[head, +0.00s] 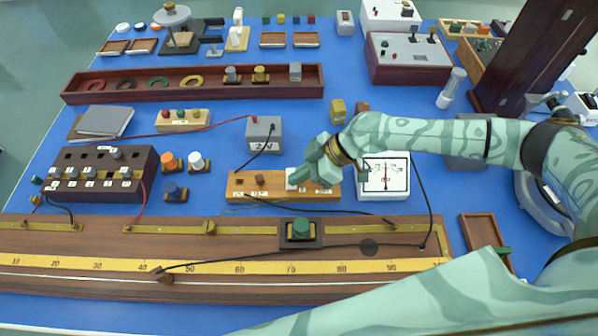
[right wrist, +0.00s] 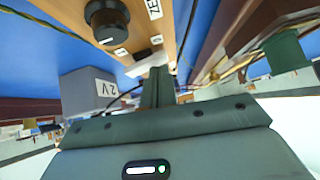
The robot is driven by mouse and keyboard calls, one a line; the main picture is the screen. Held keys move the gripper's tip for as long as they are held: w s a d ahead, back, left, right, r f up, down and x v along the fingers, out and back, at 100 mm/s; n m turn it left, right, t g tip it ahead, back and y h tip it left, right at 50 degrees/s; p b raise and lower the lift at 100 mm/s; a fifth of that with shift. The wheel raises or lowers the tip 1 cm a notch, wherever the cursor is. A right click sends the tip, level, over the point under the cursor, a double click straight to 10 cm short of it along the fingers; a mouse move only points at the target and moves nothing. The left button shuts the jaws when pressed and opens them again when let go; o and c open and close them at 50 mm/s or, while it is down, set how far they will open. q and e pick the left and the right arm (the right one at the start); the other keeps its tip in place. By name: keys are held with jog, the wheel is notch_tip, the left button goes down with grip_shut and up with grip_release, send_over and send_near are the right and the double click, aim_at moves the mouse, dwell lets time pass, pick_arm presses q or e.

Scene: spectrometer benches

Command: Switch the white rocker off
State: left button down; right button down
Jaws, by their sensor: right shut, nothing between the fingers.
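A wooden switch board (head: 249,193) lies behind the long metre-scale bench. A white piece that looks like the rocker (head: 292,179) shows on it, just left of my right gripper. My right gripper (head: 303,177) is shut and empty, with its fingertips low over the board, at or very near the white piece. I cannot tell whether they touch, nor which way the rocker is tilted. In the right wrist view the shut fingers (right wrist: 157,88) point toward the board (right wrist: 182,18), with a black knob (right wrist: 108,22) on it. My left gripper is not in view.
A grey 2 V cell (head: 263,133) stands behind the board and a white meter (head: 383,177) to its right. The metre-scale bench (head: 200,240) runs along the front. Black leads cross near the board. A dark key box (head: 98,174) stands at left.

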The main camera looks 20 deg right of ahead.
jog(key=shift+w, duration=0.1)
jog(key=shift+w+d+b, duration=0.2)
jog(key=shift+w+b, duration=0.25)
jog(key=shift+w, duration=0.1)
jog(key=shift+w+r, duration=0.15)
jog(key=shift+w, duration=0.05)
jog(key=p+v, duration=0.2)
jog(key=v, duration=1.4)
jog(key=shift+d, duration=0.2)
jog(key=shift+r, duration=0.1)
jog(key=shift+r, duration=0.1)
